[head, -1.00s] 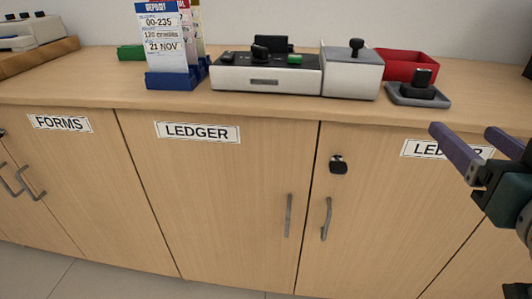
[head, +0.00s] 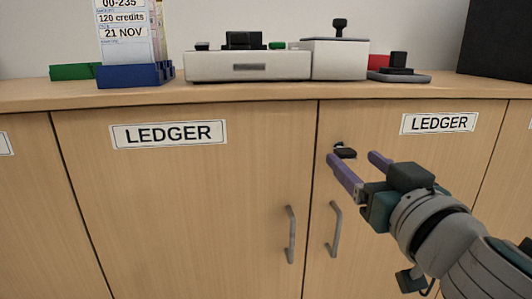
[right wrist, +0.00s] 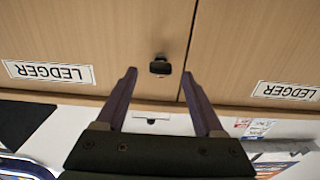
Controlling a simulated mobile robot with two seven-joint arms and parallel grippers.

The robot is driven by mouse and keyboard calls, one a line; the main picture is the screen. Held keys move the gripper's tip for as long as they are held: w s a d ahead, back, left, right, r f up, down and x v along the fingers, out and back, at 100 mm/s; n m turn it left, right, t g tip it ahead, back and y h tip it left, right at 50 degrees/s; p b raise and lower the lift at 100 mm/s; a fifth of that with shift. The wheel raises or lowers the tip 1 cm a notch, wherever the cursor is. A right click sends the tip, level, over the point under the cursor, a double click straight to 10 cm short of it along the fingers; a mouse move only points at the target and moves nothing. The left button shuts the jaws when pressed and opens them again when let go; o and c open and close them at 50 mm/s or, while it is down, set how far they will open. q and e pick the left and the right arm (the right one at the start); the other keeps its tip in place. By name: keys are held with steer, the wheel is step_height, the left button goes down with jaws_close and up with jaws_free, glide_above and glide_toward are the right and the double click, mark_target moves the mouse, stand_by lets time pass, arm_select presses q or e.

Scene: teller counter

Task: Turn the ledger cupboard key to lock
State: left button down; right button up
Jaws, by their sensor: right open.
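The ledger cupboard key (head: 344,151) is a small dark key in a lock near the top left of the right-hand LEDGER door (head: 440,220). In the right wrist view the key (right wrist: 160,67) shows ahead of and between the fingertips, apart from both. My right gripper (head: 355,157) is open and empty, with its two purple fingers pointing at the key in the head view. In the right wrist view its fingers (right wrist: 159,72) are spread wide. The lock plate is mostly hidden behind the key. My left gripper is not in view.
The left LEDGER door (head: 180,200) is shut, and upright handles (head: 291,235) flank the seam. On the counter stand a blue card holder (head: 135,75), a grey device (head: 248,66), a white box (head: 335,60) and a stamp on a pad (head: 399,75).

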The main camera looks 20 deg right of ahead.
mark_target(344, 152)
steer(key=shift+x, duration=1.5)
steer(key=shift+a, duration=0.1)
steer(key=shift+c, duration=0.4)
jaws_close()
